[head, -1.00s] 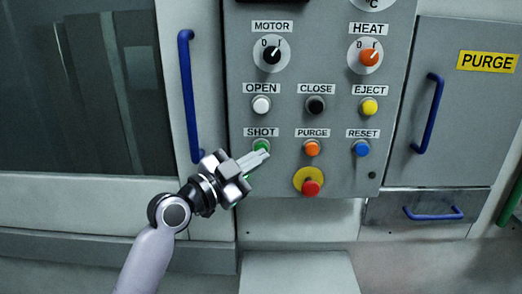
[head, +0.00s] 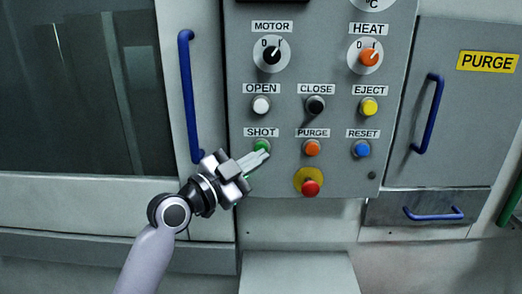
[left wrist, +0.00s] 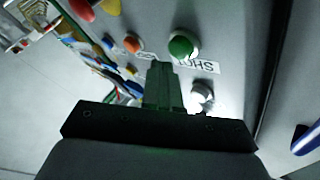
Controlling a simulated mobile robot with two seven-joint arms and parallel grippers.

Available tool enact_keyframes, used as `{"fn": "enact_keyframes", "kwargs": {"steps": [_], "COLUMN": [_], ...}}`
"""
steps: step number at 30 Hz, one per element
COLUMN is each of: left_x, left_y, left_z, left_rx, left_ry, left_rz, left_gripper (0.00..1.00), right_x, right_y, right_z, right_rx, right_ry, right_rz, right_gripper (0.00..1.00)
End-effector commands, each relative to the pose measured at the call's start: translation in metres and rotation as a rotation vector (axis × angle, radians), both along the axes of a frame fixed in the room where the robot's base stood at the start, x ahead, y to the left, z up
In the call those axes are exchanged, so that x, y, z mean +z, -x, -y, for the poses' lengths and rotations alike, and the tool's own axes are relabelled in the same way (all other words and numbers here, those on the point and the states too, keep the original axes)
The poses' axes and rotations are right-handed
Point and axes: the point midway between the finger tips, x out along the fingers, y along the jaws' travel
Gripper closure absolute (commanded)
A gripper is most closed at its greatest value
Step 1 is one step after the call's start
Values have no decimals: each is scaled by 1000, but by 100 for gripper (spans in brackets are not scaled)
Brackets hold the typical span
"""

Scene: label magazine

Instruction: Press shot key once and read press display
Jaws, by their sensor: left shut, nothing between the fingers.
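The green shot key (head: 262,146) sits under its SHOT label (head: 261,132) on the grey control panel. It also shows in the left wrist view (left wrist: 181,47), just beyond the fingertips. My left gripper (head: 266,154) is shut and empty, its fingertips close to the shot key at its lower right. In the left wrist view my left gripper (left wrist: 162,68) points up beside the key; I cannot tell whether it touches. Of the display, only a round dial marked °C (head: 372,3) shows, cut off at the top of the head view. My right gripper is not in view.
Near the shot key are the white OPEN button (head: 261,105), the black CLOSE button (head: 316,105), the orange PURGE button (head: 312,148) and a red mushroom button (head: 311,188). A blue door handle (head: 189,95) stands left of the panel. A grey ledge (head: 300,275) juts out below.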

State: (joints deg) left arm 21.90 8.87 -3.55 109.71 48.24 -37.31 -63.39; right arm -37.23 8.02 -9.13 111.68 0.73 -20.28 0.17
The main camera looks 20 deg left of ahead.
Motion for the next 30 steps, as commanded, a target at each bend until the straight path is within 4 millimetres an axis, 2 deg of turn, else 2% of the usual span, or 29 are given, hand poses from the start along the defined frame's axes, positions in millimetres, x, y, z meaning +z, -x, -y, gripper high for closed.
{"fn": "enact_keyframes", "kwargs": {"steps": [30], "left_x": [0], "left_y": [-8], "left_z": [-2], "left_rx": [0], "left_ry": [0], "left_rz": [0], "left_gripper": [100], "right_x": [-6], "right_y": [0], "right_z": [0], "right_rx": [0], "right_ry": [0], "right_rz": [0], "right_gripper": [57]}}
